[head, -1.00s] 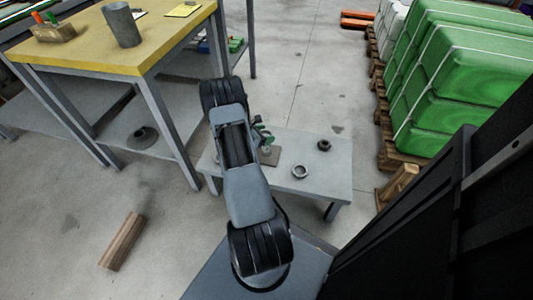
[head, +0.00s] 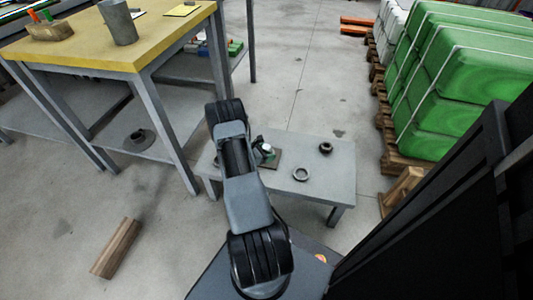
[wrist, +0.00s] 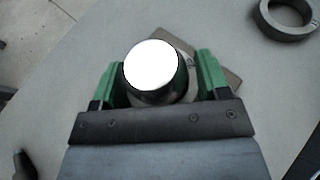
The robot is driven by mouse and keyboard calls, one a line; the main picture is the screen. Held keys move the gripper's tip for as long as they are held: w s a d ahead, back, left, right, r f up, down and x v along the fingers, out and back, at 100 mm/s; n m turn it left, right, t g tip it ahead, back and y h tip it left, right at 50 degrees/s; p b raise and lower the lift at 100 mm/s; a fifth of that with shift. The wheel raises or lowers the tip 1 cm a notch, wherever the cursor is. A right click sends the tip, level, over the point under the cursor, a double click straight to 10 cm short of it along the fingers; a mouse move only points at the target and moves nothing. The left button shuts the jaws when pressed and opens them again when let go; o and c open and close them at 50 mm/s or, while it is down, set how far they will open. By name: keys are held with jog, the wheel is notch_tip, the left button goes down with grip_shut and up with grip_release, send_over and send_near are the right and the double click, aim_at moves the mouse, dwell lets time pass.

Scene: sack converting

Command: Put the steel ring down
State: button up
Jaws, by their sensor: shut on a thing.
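My gripper (wrist: 160,84) is shut, its green fingers on either side of a pale steel ring (wrist: 192,92), mostly hidden behind an upright post. The post (wrist: 152,68) has a bright white top and dark sides, and the ring seems to sit around it. The white top also shows in the head view (head: 266,148). Under them is a brownish square plate (head: 270,162) on the low grey table (head: 325,185). I cannot tell whether the ring touches the plate.
A yellow-topped workbench (head: 75,50) stands at left. Green sacks (head: 440,90) are stacked on pallets at right. A wooden block (head: 117,248) lies on the floor.

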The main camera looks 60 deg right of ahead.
jog(key=o, duration=1.1)
jog(key=shift+r, duration=0.1)
jog(key=p+v, duration=0.3)
jog(key=v, duration=0.9)
jog(key=shift+w+p, duration=0.15)
jog(key=shift+p, duration=0.2)
jog(key=w+a+r+m+t+y, duration=0.15)
jog(key=a+r+m+y, duration=0.45)
jog(key=a+r, duration=0.9)
jog(key=s+a+r+m+t+y, duration=0.2)
jog(key=a+r, duration=0.2)
jog(key=a, duration=0.2)
jog(key=s+a+r+m+t+y, duration=0.2)
jog(key=a+r+t, duration=0.1)
jog(key=a+r, duration=0.2)
jog(key=s+a+r+m+t+y, duration=0.2)
jog(key=s+a+r, duration=0.1)
jog(key=a, duration=0.4)
jog(key=shift+s+a+r+m, duration=0.1)
jog(key=shift+a+r+m, duration=0.2)
jog(key=shift+r, duration=0.35)
jog(key=shift+r, duration=0.1)
